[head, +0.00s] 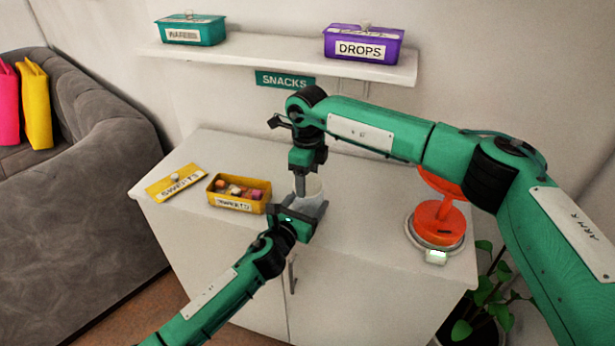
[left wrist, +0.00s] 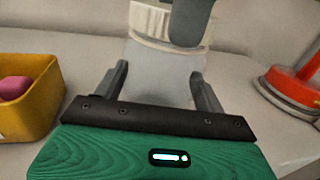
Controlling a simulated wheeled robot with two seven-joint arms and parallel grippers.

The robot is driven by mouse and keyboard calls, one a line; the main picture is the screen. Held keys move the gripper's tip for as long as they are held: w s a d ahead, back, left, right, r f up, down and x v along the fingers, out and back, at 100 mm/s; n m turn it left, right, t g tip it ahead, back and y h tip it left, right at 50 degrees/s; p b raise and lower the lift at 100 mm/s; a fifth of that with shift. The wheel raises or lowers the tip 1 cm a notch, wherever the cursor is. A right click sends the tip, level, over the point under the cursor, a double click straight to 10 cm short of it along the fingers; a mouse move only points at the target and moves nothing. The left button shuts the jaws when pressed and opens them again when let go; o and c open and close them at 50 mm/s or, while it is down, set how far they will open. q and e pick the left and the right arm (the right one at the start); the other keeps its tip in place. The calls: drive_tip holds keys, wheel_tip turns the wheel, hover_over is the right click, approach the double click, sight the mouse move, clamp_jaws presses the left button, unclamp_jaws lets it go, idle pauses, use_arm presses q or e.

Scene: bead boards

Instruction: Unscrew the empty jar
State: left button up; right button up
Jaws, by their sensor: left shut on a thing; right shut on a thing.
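The jar stands upright on the white cabinet top, partly hidden by my grippers in the head view. In the left wrist view its pale grey body (left wrist: 158,72) shows no contents, and its cream ribbed lid (left wrist: 148,22) sits on top. My left gripper (head: 303,207) comes from the front and is shut on the jar body, one finger on each side. My right gripper (head: 301,190) points down from above and is shut on the lid. One of its dark fingers covers part of the lid in the left wrist view.
A yellow open sweets box (head: 238,206) stands left of the jar, its lid (head: 174,183) lying beside it. A red scale-like object (head: 438,222) stands right. A shelf (head: 280,60) above holds a teal box (head: 190,30) and a purple box (head: 362,44).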

drive_tip(key=n, duration=2.3)
drive_tip(key=shift+r, duration=0.2)
drive_tip(key=shift+r, duration=0.95)
